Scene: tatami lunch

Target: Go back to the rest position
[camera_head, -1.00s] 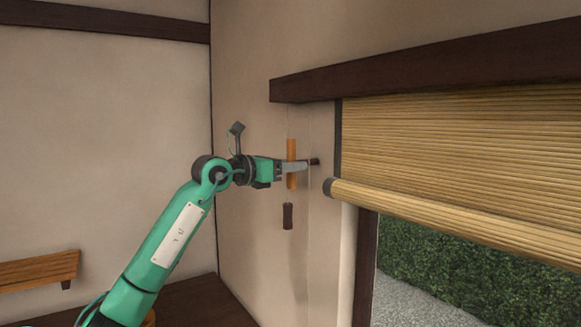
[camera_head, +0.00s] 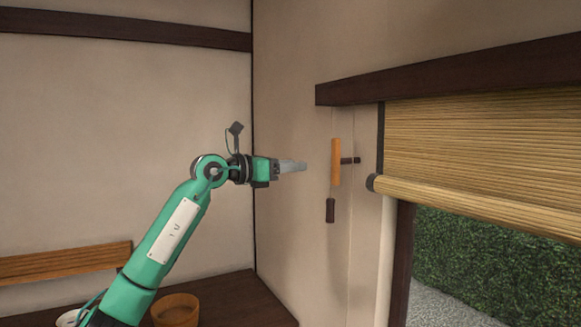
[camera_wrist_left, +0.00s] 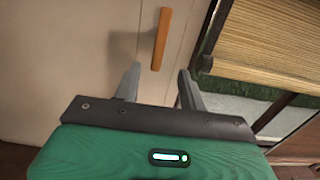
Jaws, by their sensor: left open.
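My left gripper (camera_head: 292,166) is held out to the right in front of the wall, at the height of the blind's pull. In the left wrist view its two fingers (camera_wrist_left: 158,88) stand apart with nothing between them. The orange wooden pull (camera_head: 336,162) hangs on a cord to the right of the fingertips, apart from them. The pull also shows beyond the fingers in the left wrist view (camera_wrist_left: 160,38). A dark weight (camera_head: 330,210) hangs below the pull. My right gripper is not in view.
A rolled bamboo blind (camera_head: 480,150) hangs partly down over the window at right, with a hedge (camera_head: 470,265) outside. A brown pot (camera_head: 176,310) and a wooden shelf (camera_head: 65,262) are at lower left.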

